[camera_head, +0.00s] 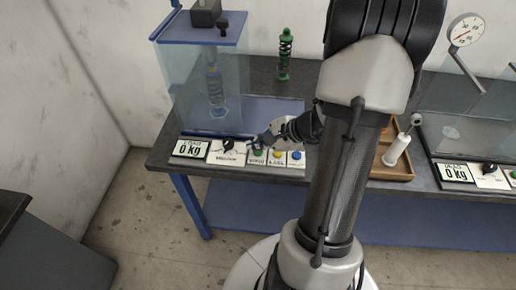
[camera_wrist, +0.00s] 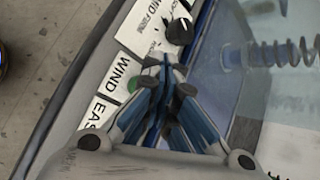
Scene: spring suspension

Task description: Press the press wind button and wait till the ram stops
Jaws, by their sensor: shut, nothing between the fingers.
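The press control panel (camera_head: 228,158) runs along the bench's front edge. Its green button (camera_head: 258,153) is beside a label reading WIND; the button also shows in the wrist view (camera_wrist: 134,84), partly covered by my fingers. My gripper (camera_head: 257,140) is shut and empty, its tips by the green button; in the wrist view the tips (camera_wrist: 165,68) lie between that button and the black knob (camera_wrist: 179,31). I cannot tell whether they touch the button. The press (camera_head: 210,80) is a glass enclosure with a blue top and a spring unit (camera_head: 213,85) inside. The display (camera_head: 189,149) reads 0 kg.
A yellow button (camera_head: 276,155) and a blue button (camera_head: 296,155) sit right of the green one. A green spring unit (camera_head: 285,55) stands behind on the bench. A wooden tray (camera_head: 385,170), a second station's display (camera_head: 455,173) and a dial gauge (camera_head: 466,30) are to the right.

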